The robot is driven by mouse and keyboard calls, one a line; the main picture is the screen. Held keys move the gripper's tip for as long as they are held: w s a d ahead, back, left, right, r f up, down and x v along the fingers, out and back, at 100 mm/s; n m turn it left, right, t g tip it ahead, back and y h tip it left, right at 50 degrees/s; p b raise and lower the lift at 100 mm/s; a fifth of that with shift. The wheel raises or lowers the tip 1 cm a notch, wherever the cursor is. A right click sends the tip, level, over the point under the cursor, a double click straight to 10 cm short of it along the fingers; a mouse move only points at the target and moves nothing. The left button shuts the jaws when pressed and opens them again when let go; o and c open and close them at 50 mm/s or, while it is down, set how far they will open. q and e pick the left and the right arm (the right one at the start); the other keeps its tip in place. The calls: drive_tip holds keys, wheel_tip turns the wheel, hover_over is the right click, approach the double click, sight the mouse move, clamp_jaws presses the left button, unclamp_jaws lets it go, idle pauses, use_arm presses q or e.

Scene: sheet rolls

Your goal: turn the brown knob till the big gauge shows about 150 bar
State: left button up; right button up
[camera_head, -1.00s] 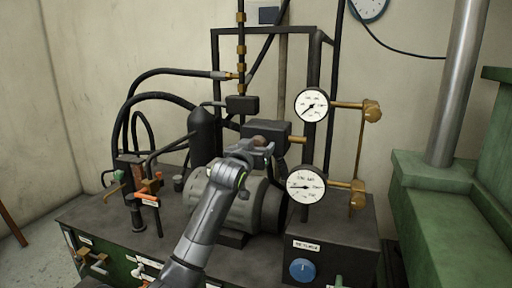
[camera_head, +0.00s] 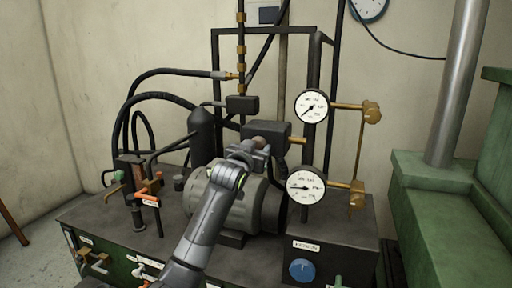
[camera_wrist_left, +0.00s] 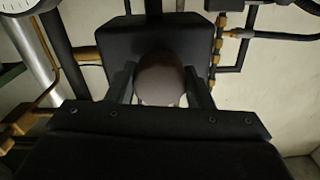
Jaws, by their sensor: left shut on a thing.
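The brown knob (camera_wrist_left: 160,80) sits between the two fingers of my left gripper (camera_wrist_left: 160,92) in the left wrist view, in front of a black block. In the head view the left gripper (camera_head: 258,150) is shut on the knob, and its wrist and fingers largely hide it. Two white round gauges stand to the right: an upper gauge (camera_head: 312,106), its needle pointing down-left, and a slightly larger-looking lower gauge (camera_head: 306,187), its needle pointing about left. Their figures are too small to read. My right gripper is not in view.
The black block (camera_head: 280,130) carries the knob above a grey motor (camera_head: 247,205). A black cylinder (camera_head: 202,135) and hoses stand left. Brass pipes (camera_head: 350,106) run right of the gauges. A blue knob (camera_head: 302,270) is on the front panel. A green machine (camera_head: 440,210) stands right.

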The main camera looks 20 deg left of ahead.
use_arm(q)
drive_tip(key=m+p, duration=0.2)
drive_tip(key=m, duration=0.4)
drive_tip(key=m+p, duration=0.1)
drive_tip(key=m, duration=0.3)
drive_tip(key=shift+r, duration=0.1)
drive_tip(key=m+p, duration=0.1)
drive_tip(key=m, duration=0.2)
drive_tip(key=shift+m, duration=0.3)
drive_tip(key=m+p, duration=0.1)
drive_tip(key=m, duration=0.8)
drive_tip(key=shift+p, duration=0.4)
drive_tip(key=shift+m, duration=0.3)
drive_tip(key=o, duration=1)
